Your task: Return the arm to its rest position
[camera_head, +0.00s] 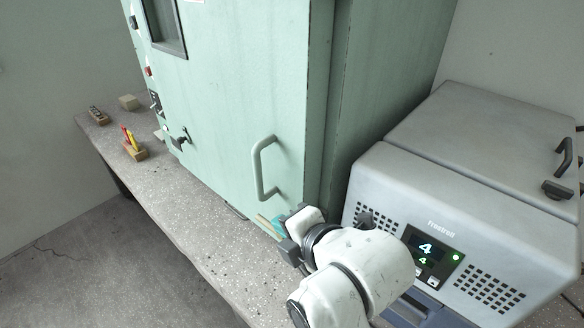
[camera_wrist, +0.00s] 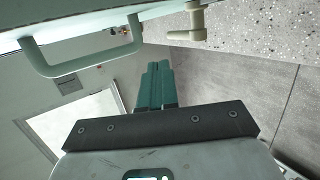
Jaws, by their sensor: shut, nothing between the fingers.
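My gripper (camera_head: 268,223) is in front of the lower front of a large green cabinet (camera_head: 235,100), just below its grey bar handle (camera_head: 262,168) in the head view. In the wrist view my gripper's green fingers (camera_wrist: 156,68) lie side by side, shut and empty. The bar handle (camera_wrist: 60,68) shows to the left of the fingers there, apart from them. My white arm reaches in from the lower right in the head view and hides part of the bench behind it.
A grey machine (camera_head: 440,200) with a lit display stands close to the right of my arm. The speckled concrete bench (camera_head: 190,215) runs along the cabinet's front. A wooden block with red and yellow tools (camera_head: 134,150) stands at its left end. The floor (camera_head: 110,250) in front is clear.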

